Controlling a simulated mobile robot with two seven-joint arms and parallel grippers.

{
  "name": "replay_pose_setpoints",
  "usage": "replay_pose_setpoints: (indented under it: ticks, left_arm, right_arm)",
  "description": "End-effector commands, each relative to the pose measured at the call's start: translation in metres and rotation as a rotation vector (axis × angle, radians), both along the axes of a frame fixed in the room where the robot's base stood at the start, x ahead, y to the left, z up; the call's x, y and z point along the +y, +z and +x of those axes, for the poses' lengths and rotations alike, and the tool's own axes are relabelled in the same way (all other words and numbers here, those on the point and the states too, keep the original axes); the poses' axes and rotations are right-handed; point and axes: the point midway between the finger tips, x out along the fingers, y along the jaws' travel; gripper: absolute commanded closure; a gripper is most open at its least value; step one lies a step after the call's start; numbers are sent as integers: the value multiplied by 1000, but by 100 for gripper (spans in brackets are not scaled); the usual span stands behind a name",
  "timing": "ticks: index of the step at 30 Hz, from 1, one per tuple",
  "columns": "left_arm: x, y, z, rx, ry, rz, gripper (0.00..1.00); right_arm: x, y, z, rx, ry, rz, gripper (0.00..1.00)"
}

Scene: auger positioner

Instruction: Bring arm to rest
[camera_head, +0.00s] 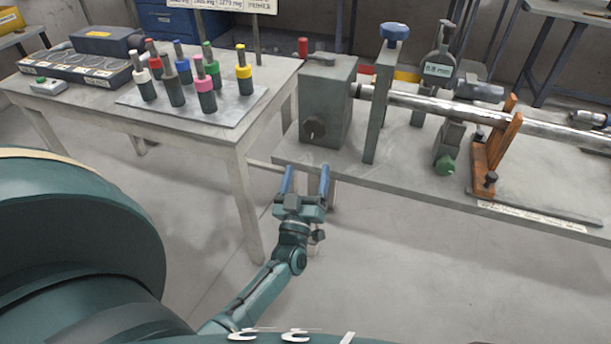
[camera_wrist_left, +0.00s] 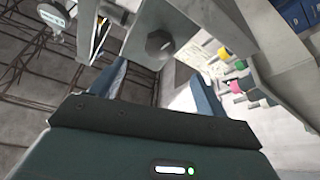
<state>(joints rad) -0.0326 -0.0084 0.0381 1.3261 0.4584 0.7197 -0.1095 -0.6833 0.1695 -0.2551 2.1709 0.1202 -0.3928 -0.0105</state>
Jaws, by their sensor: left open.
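My left gripper (camera_head: 305,180) is low in front of the bench's left end in the head view, with its two blue-tipped fingers apart and nothing between them. In the left wrist view the spread fingers of my left gripper (camera_wrist_left: 155,90) show, with the underside of the bench fixture and a dark knob (camera_wrist_left: 160,43) beyond them. The auger positioner's grey block (camera_head: 327,100) stands on the bench (camera_head: 400,178) above and beyond the gripper. A long metal shaft (camera_head: 450,108) runs right from it through an orange support (camera_head: 495,150). My right gripper is not in view.
A table (camera_head: 215,135) at left holds a plate (camera_head: 225,108) with several coloured-collar tools and a dark case (camera_head: 107,40). A dial gauge (camera_head: 438,70) stands by the shaft. The bench edge is close to my gripper. Floor (camera_head: 370,260) in front is clear.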

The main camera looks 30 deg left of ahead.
Motion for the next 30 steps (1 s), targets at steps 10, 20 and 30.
replay_pose_setpoints:
  ticks: [10,20,30]
  left_arm:
    - [0,0,0,1,-1,0,25]
    - [-79,-1,-57,385,-333,139,25]
    - [-152,-5,-190,927,-626,304,25]
  right_arm:
    - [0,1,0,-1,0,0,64]
    - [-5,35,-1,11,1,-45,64]
    - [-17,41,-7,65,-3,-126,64]
